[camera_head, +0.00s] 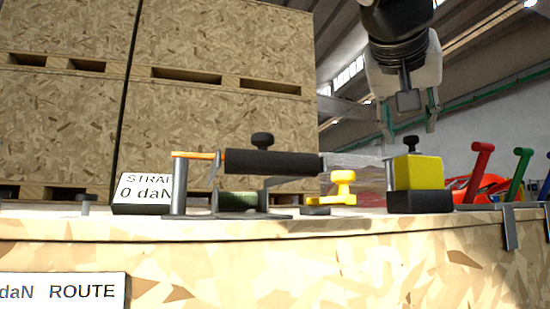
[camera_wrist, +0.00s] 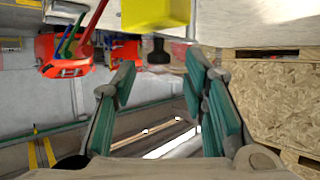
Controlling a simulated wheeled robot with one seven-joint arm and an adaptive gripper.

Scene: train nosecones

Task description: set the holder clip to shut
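No part is labelled as the holder clip, and I cannot tell for sure which part it is. A yellow block (camera_head: 418,173) with a black knob (camera_head: 411,143) on top sits on a black base at the right of the bench fixture. A small yellow knobbed piece (camera_head: 343,188) sits lower, left of it. My gripper (camera_head: 410,122) is open and empty, pointing down above the black knob, apart from it. In the wrist view the yellow block (camera_wrist: 155,12) is at the top edge, and its knob (camera_wrist: 158,52) appears between my teal fingers (camera_wrist: 160,78).
A black cylinder (camera_head: 272,162) with an orange lever lies across the fixture, beside a "STRAP 0 daN" sign (camera_head: 143,193). Red and green handles (camera_head: 478,170) stand at the right. Chipboard crates (camera_head: 220,120) rise behind. The wooden bench edge (camera_head: 300,229) runs in front.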

